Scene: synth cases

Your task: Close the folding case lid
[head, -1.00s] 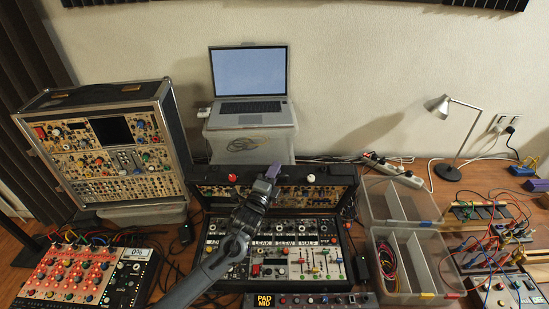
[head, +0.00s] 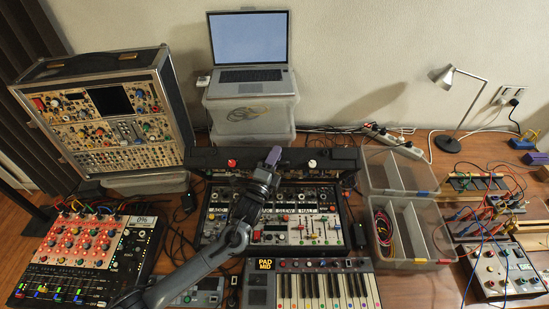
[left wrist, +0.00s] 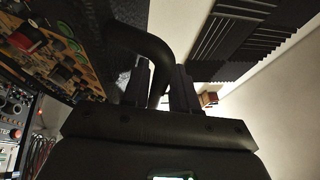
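The folding case (head: 352,225) stands open at the middle of the table, its base full of knobs and sliders. Its black lid (head: 225,158) is hinged at the back and leans forward, with only a thin strip of its inner panel showing. A red knob and a white knob show on the lid's upper side. My left gripper (head: 272,157) is at the middle of the lid's top edge. In the left wrist view, a curved black handle (left wrist: 148,42) passes between my left fingers (left wrist: 160,88) and fills the gap. My right gripper is in neither view.
A keyboard (head: 325,286) lies right in front of the case. Clear bins (head: 415,262) stand close on the right, a red-padded controller (head: 85,238) on the left. A large upright synth case (head: 100,125) and a laptop (head: 247,75) are behind.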

